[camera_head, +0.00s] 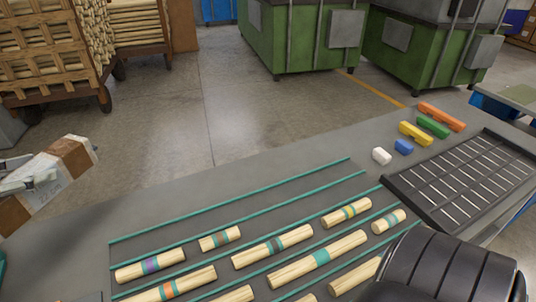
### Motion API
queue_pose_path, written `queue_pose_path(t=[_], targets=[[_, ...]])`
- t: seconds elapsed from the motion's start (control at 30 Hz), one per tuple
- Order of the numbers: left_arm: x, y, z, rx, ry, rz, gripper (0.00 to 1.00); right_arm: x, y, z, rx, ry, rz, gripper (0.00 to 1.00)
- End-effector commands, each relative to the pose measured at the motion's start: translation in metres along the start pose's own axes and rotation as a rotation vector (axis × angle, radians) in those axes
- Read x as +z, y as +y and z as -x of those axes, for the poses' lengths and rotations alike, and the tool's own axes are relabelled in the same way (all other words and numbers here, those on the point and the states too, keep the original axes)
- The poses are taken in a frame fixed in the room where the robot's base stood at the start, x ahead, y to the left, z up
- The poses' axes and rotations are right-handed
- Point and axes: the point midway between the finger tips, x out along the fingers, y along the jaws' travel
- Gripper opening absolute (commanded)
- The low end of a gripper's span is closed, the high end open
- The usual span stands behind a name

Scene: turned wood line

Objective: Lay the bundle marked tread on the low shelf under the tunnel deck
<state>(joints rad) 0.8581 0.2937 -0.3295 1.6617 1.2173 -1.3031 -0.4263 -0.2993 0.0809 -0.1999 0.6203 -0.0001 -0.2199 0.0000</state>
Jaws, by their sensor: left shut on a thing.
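At the left edge, my left gripper (28,182) is shut on a block-shaped bundle (72,157) with brown ends and a pale wrap around its middle. It holds the bundle tilted, beside the left end of the grey table and apart from the rods there. I cannot read any mark on the bundle. Its lower left part is partly covered by the gripper. I cannot make out a low shelf or a tunnel deck in this view. My right gripper does not show.
Several banded wooden rods (273,246) lie between teal rails (240,210) on the grey table (215,180). A black slotted tray (395,187) and coloured blocks (415,134) lie at right. Wooden carts (50,50) and green machines (305,40) stand behind, with open floor between.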

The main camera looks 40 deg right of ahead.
Motion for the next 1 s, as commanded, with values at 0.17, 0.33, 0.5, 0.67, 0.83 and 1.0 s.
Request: queue_pose_path(t=[0.17,0.33,0.5,0.67,0.83,1.0], targets=[[-0.01,-0.003,-0.003,-0.002,0.003,-0.001,0.0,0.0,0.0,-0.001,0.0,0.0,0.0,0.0],[-0.009,-0.002,-0.004,-0.001,0.003,0.0,0.0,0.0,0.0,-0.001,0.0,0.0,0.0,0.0],[0.016,-0.002,-0.014,0.001,0.001,0.006,0.0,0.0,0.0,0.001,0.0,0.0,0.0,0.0],[0.055,-0.002,-0.03,0.001,0.0,0.007,0.0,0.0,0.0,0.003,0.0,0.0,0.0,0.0],[0.096,-0.002,-0.047,0.0,0.001,0.006,0.0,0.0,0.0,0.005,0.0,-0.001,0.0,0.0],[0.125,-0.002,-0.059,-0.002,0.002,0.003,0.0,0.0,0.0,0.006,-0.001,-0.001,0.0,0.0]])
